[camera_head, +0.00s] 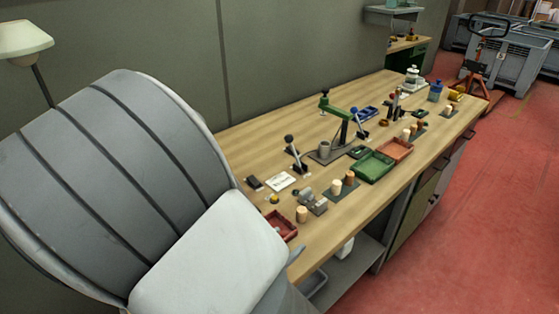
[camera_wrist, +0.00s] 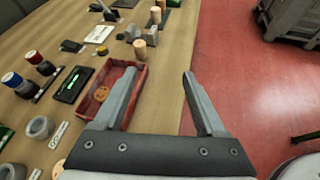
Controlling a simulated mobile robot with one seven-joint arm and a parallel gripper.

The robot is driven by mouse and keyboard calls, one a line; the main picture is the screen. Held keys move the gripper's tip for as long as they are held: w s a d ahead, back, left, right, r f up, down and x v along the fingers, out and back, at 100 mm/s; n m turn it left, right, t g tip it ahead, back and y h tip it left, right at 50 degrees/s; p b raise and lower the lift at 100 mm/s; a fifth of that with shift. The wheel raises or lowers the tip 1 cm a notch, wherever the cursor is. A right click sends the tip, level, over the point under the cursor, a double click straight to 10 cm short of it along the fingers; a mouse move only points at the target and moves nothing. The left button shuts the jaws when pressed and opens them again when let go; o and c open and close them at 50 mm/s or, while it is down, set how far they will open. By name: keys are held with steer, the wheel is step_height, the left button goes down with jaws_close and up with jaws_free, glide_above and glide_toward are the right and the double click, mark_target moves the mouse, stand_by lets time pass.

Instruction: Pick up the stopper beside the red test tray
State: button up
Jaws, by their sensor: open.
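A red tray (camera_head: 291,235) sits near the front edge of the bench, partly hidden by my arm in the head view. My gripper is hidden in the head view.
Grey metal blocks (camera_head: 311,201) stand close to the stopper. More stoppers (camera_head: 337,187) stand on a dark mat beyond. A green tray (camera_head: 373,166) and an orange-red tray (camera_head: 396,149) lie farther along. A lever press (camera_head: 335,130) rises behind. Bare wood lies along the bench's front edge.

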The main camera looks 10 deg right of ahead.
steer(key=a+n+t, duration=0.1)
steer(key=a+n, duration=0.1)
steer(key=b, duration=0.2)
glide_toward(300, 212)
steer(key=d, duration=0.1)
steer(key=w+d+f, duration=0.1)
steer(key=shift+w+d+f+n+t+y, duration=0.25)
steer(key=shift+d+f+n+t+y, duration=0.05)
steer(key=shift+d+f, duration=0.1)
steer(key=shift+w+a+r+x, duration=0.1)
steer(key=shift+x, duration=0.8)
steer(key=shift+w+a+r+x, duration=0.1)
steer(key=shift+x, duration=0.85)
steer(key=shift+w+a+r+x, duration=0.1)
steer(key=shift+x, duration=0.8)
jaws_close()
